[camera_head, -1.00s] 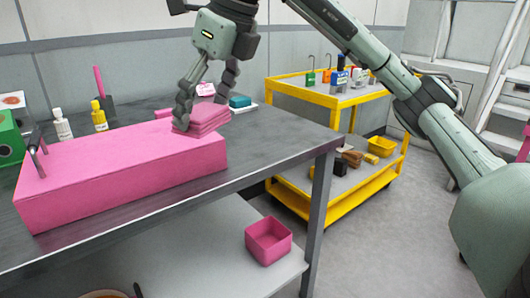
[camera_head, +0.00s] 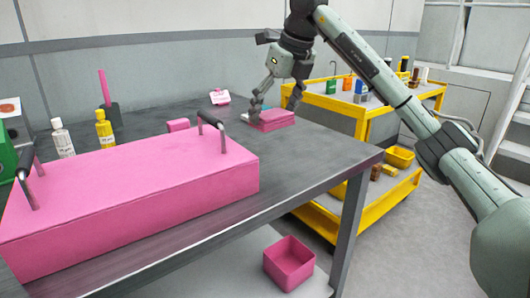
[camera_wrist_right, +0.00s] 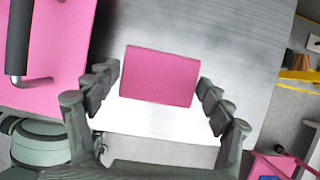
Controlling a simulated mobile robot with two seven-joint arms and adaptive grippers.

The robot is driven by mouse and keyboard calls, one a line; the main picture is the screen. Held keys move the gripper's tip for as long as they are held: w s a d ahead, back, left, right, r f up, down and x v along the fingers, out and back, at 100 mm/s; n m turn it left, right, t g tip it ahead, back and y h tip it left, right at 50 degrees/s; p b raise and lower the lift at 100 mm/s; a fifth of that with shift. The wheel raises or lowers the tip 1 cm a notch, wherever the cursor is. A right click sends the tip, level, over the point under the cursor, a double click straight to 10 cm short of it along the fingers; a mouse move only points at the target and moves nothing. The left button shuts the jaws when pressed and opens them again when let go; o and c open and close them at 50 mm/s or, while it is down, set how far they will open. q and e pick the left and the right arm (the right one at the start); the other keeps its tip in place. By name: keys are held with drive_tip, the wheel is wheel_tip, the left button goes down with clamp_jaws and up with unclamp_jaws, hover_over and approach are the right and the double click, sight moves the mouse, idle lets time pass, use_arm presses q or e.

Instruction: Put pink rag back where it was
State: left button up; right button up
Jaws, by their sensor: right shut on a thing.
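The pink rag (camera_head: 273,121), a folded flat block, is at the far right part of the grey table, right of the large pink box. My right gripper (camera_head: 275,106) is over it with a finger at each side, shut on it. In the right wrist view the rag (camera_wrist_right: 160,76) lies between the two fingers of the gripper (camera_wrist_right: 160,95). Whether the rag touches the tabletop is hard to tell. My left gripper is not in view.
The large pink box (camera_head: 130,195) with dark handles fills the table's front left. A white bottle (camera_head: 62,138) and a yellow bottle (camera_head: 104,130) stand behind it. A yellow cart (camera_head: 350,107) is beyond the table's right edge. A pink bin (camera_head: 289,263) sits on the lower shelf.

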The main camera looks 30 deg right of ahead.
hover_over(270, 159)
drive_tip(key=s, duration=0.2)
wheel_tip(270, 159, down, 5)
drive_tip(key=shift+w, duration=0.1)
wheel_tip(270, 159, down, 4)
drive_tip(key=shift+r, duration=0.25)
drive_tip(key=shift+f, duration=0.2)
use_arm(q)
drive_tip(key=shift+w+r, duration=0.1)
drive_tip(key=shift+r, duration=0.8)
use_arm(e)
drive_tip(key=shift+f+b, duration=0.15)
drive_tip(key=shift+b, duration=0.15)
drive_tip(key=o, duration=1.1)
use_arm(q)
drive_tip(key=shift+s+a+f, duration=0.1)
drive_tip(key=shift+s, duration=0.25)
